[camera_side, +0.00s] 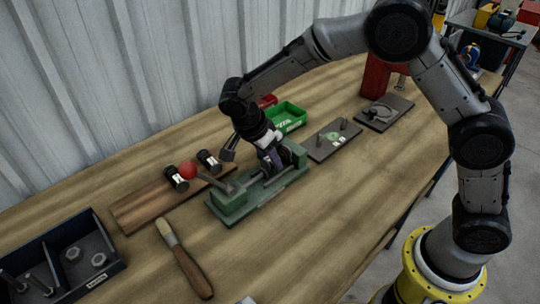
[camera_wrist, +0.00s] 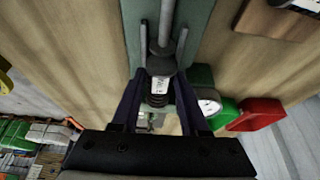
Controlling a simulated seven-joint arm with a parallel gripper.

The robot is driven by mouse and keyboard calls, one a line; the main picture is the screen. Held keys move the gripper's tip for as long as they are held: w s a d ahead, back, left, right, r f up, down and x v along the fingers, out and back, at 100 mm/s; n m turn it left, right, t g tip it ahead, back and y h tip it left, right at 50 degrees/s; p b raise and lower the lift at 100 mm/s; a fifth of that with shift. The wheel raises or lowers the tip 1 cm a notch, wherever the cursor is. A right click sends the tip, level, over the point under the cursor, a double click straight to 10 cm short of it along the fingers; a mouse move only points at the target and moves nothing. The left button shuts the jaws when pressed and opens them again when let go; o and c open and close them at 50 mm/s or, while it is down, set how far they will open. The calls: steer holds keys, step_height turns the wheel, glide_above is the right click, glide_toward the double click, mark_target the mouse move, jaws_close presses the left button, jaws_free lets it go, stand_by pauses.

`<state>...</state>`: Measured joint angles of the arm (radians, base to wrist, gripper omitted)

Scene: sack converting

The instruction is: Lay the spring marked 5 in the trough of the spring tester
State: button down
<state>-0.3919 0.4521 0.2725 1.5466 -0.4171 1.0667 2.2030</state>
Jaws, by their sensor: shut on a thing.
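The green spring tester (camera_side: 228,206) stands on the bench in the side view, with a red-knobbed lever (camera_side: 188,169). My gripper (camera_side: 272,156) is low over the tester's right part. In the wrist view my gripper (camera_wrist: 160,76) is shut on a dark spring (camera_wrist: 158,84) with a small white label, its mark too small to read. The held spring is in line with the tester's rod (camera_wrist: 164,25). I cannot tell whether it touches the trough. Two other dark springs with white labels, one left (camera_side: 177,179) and one right (camera_side: 208,160), sit on a wooden board.
The wooden board (camera_side: 140,212) lies left of the tester. A brush (camera_side: 185,260) lies in front. A dark bin (camera_side: 105,250) with metal parts stands at the lower left. Behind are a green bin (camera_side: 291,112) and dark plates (camera_side: 333,140). The right front bench is clear.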

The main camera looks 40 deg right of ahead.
steer(key=shift+f, duration=0.85)
stand_by(1.3)
steer(key=shift+c, duration=1.7)
jaws_free()
